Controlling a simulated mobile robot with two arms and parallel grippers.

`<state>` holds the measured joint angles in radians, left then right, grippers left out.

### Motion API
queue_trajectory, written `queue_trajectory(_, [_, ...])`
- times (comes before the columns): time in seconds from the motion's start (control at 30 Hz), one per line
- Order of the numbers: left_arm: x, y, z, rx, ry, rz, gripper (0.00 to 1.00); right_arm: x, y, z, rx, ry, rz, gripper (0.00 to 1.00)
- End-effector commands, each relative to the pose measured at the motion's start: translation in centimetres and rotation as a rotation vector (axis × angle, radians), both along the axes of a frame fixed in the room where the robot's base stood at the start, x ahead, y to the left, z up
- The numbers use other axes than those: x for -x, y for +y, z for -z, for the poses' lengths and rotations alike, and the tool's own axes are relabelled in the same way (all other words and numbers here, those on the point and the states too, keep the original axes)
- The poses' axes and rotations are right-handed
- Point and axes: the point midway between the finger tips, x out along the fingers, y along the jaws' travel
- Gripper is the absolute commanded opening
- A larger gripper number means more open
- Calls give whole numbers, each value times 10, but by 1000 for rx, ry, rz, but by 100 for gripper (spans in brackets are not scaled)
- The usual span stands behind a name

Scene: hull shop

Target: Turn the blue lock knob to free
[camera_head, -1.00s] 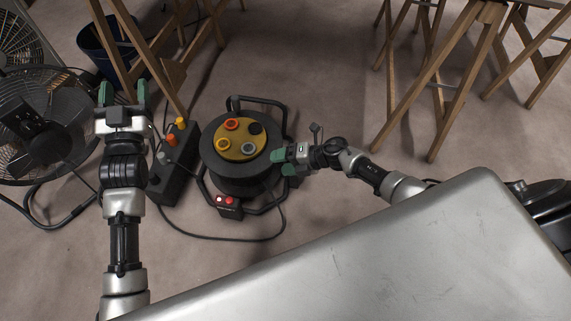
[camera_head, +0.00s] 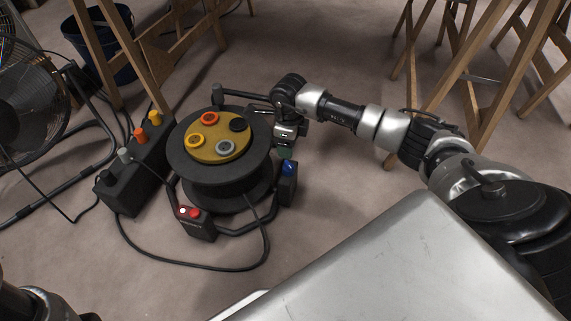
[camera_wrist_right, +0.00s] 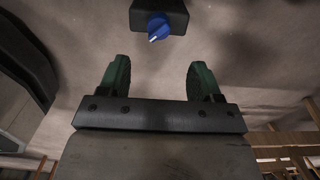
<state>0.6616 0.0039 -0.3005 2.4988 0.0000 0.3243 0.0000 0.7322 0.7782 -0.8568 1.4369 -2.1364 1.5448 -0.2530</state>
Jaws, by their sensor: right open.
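The blue lock knob (camera_head: 289,168) sits on a small dark box (camera_head: 287,190) on the right side of the cable reel. In the right wrist view the knob (camera_wrist_right: 158,26) shows at the top, on the dark box (camera_wrist_right: 174,12), with a white mark pointing to the lower left. My right gripper (camera_head: 285,153) points down just behind the knob in the head view. Its green fingers (camera_wrist_right: 156,72) are open and empty, with the knob ahead of them and apart from them. My left gripper is out of view.
The cable reel (camera_head: 204,180) has a yellow face with coloured sockets. A box with red buttons (camera_head: 196,222) is at its front, and a black box with orange, yellow and grey knobs (camera_head: 130,190) stands left. A cable loops on the floor. Wooden trestles (camera_head: 510,90) stand at right.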

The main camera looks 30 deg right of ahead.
Motion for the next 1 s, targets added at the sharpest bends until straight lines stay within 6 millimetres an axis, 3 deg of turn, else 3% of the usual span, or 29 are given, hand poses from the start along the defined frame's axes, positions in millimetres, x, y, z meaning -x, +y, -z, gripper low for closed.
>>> queue_trajectory(0.2, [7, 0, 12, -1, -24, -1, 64, 1, 1, 32, -5, 3, 1, 64])
queue_trajectory(0.53, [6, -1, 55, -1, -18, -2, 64, 0, 2, 94, -7, 2, 2, 64])
queue_trajectory(0.7, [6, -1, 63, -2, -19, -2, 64, 0, 1, 105, -5, 0, 2, 64])
queue_trajectory(0.93, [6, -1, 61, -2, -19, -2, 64, 0, 1, 104, -6, 1, 2, 64])
queue_trajectory(1.0, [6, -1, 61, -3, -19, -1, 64, 0, 1, 104, -6, 1, 2, 57])
